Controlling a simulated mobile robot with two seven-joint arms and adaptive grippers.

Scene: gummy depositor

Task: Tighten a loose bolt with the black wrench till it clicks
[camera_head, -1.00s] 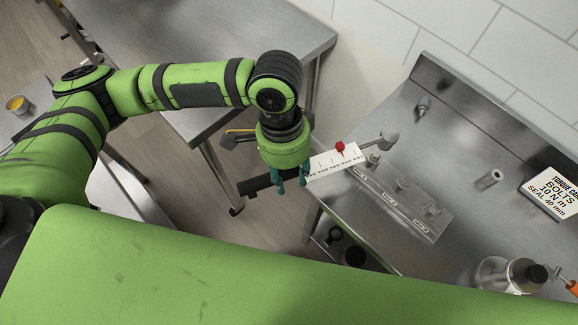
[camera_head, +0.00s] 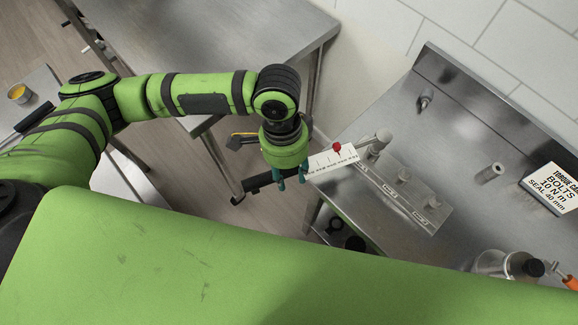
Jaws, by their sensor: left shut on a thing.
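My left gripper (camera_head: 291,182) is shut on the black wrench, around the handle near the white scale. The wrench's black handle (camera_head: 258,183) sticks out to the left of the fingers. Its white scale (camera_head: 333,158) with a red pointer (camera_head: 337,149) runs up to the right. Its grey head (camera_head: 380,138) is at the far-end bolt (camera_head: 373,151) of a metal bar; whether it is seated on it I cannot tell. Two other bolts, the middle one (camera_head: 404,175) and the near one (camera_head: 435,203), stand on the bar (camera_head: 400,200). My right gripper is out of view.
The bar lies on a steel bench (camera_head: 455,140) with a raised back edge. A metal vessel (camera_head: 495,264) is at lower right. Another steel table (camera_head: 240,40) is at upper left.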

